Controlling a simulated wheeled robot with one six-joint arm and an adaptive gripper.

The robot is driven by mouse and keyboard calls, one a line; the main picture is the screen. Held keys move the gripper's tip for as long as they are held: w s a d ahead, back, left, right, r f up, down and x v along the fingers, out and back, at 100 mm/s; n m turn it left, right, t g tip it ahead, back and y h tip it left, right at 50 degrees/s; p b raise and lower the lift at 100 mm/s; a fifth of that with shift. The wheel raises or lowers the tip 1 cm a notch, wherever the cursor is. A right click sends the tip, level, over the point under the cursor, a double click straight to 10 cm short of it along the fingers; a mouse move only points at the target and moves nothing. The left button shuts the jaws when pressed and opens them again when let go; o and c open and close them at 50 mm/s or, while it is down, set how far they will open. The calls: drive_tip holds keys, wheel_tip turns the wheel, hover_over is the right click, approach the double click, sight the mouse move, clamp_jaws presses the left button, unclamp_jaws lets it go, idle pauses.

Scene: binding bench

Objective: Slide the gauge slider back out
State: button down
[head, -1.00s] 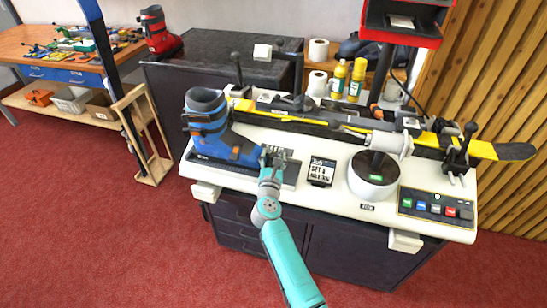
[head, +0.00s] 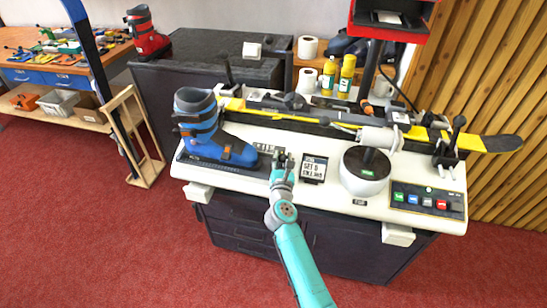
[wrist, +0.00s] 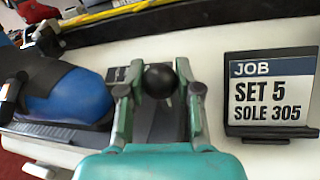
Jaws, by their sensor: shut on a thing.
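The gauge slider shows in the wrist view as a round black knob (wrist: 160,80) on a dark piece. My gripper (wrist: 158,84) is shut on this knob, with one finger on each side. In the head view my gripper (head: 284,162) is at the right end of the dark gauge base (head: 205,166) and hides most of the slider. The blue ski boot (head: 232,150) stands upright on the base. Its toe (wrist: 78,97) is left of the knob, with a gap between them.
A job card (head: 313,169) reading SET 5, SOLE 305 stands just right of my gripper. Further right are a round pot (head: 364,178) and a button panel (head: 427,200). A yellow and black ski (head: 290,118) lies behind. The white bench front edge is bare.

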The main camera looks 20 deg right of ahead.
drive_tip(key=shift+d+f, duration=0.1)
drive_tip(key=shift+d, duration=0.15)
drive_tip(key=c, duration=0.8)
unclamp_jaws()
drive_tip(key=shift+s+d, duration=0.1)
drive_tip(key=shift+s, duration=0.05)
drive_tip(key=shift+s+a, duration=0.25)
drive_tip(key=v, duration=1.1)
drive_tip(key=shift+s, duration=0.2)
